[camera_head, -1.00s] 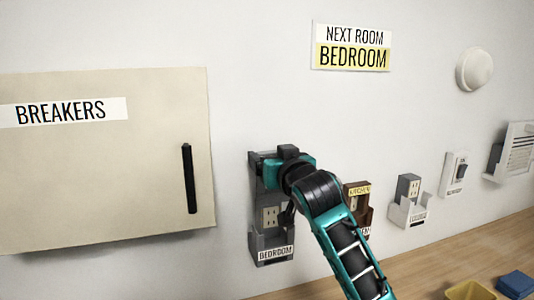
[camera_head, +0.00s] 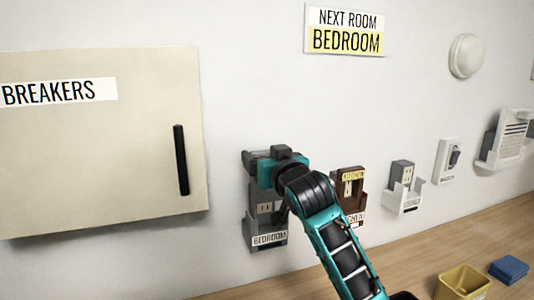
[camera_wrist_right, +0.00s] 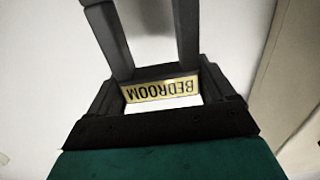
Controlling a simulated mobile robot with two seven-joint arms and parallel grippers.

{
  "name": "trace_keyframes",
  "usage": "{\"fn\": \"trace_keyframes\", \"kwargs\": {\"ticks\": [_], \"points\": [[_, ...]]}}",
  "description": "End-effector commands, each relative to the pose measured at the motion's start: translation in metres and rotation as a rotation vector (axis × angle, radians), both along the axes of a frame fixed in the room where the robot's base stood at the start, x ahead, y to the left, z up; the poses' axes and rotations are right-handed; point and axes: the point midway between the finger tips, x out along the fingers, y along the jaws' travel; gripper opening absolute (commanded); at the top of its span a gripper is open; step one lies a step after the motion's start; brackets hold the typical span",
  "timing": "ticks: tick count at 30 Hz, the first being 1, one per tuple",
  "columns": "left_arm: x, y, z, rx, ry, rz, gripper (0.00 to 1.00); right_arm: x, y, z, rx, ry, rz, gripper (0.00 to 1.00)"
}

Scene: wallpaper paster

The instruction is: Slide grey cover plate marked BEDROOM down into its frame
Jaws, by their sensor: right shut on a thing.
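The grey frame (camera_head: 268,239) is on the wall, with a white BEDROOM label on its lower pocket. A beige outlet (camera_head: 265,208) shows partly inside it, below my gripper. My right gripper (camera_head: 265,168) is in front of the upper part of the frame, shut on the grey cover plate (camera_head: 253,188). In the right wrist view, the plate's yellow BEDROOM label (camera_wrist_right: 160,90) shows upside down between the dark fingers. My wrist hides much of the plate in the head view, so its exact seating in the side rails cannot be told. My left gripper is not in view.
A brown KITCHEN plate and frame (camera_head: 348,195) are close to the right of my wrist. A breaker box (camera_head: 100,150) juts out on the left. A white LOUNGE frame (camera_head: 404,195), a yellow bin (camera_head: 464,283) and a blue block (camera_head: 508,269) are farther right.

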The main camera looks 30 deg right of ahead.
Motion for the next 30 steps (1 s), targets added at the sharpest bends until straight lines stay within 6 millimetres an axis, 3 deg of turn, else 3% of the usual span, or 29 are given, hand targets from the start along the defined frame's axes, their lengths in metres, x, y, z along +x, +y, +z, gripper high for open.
{"fn": "trace_keyframes", "kwargs": {"ticks": [8,30], "points": [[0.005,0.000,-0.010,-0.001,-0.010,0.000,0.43,0.000,0.000,-0.020,0.000,-0.001,-0.001,0.52],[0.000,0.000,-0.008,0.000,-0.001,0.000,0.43,0.000,0.000,-0.019,0.000,-0.001,-0.001,0.52]]}}
